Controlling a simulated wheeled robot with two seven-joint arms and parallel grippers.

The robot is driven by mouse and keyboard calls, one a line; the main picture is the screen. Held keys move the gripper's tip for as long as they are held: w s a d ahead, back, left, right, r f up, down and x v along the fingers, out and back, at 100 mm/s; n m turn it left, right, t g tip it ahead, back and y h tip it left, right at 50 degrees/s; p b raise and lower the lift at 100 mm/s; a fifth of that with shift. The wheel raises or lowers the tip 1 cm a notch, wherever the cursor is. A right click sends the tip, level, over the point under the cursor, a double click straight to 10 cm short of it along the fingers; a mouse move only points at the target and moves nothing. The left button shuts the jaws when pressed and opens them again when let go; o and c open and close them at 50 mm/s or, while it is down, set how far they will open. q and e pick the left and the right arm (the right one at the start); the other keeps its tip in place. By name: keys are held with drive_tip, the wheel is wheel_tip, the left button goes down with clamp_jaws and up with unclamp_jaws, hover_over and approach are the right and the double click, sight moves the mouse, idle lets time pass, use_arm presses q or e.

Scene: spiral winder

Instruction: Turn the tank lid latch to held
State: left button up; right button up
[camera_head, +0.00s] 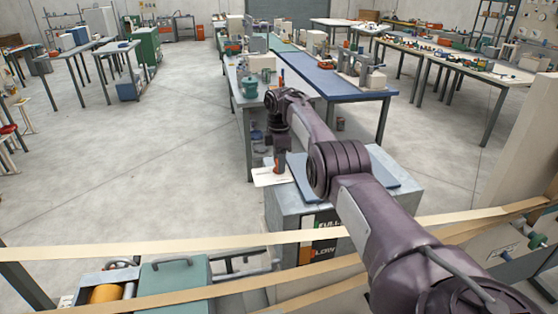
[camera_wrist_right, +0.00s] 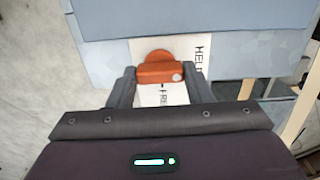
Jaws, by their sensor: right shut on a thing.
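The orange tank lid latch (camera_wrist_right: 160,72) shows in the right wrist view between my two fingertips. Its bar lies across the picture, with a rounded part behind it and a pale round spot at its right end. A white label (camera_wrist_right: 200,48) under it reads HELD at the right, and a partly covered word like FREE below the bar. My right gripper (camera_wrist_right: 160,80) is shut on the latch. In the head view my right gripper (camera_head: 279,165) points down at the label by the tank's left edge; the latch is mostly hidden there. My left gripper is not in view.
The grey tank (camera_head: 287,225) has a blue-grey lid and a front level label reading FULL and LOW. Pale strips (camera_head: 180,243) run across the foreground. A blue-topped table (camera_head: 340,84) stands behind; open floor lies to the left.

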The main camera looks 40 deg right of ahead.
idle(0.3)
drive_tip(key=o, duration=1)
drive_tip(key=shift+r, duration=0.1)
drive_tip(key=shift+w+r, duration=0.1)
drive_tip(key=shift+r, duration=0.2)
wheel_tip(320, 180, up, 7)
drive_tip(key=shift+r+b, duration=0.1)
drive_tip(key=shift+b, duration=0.75)
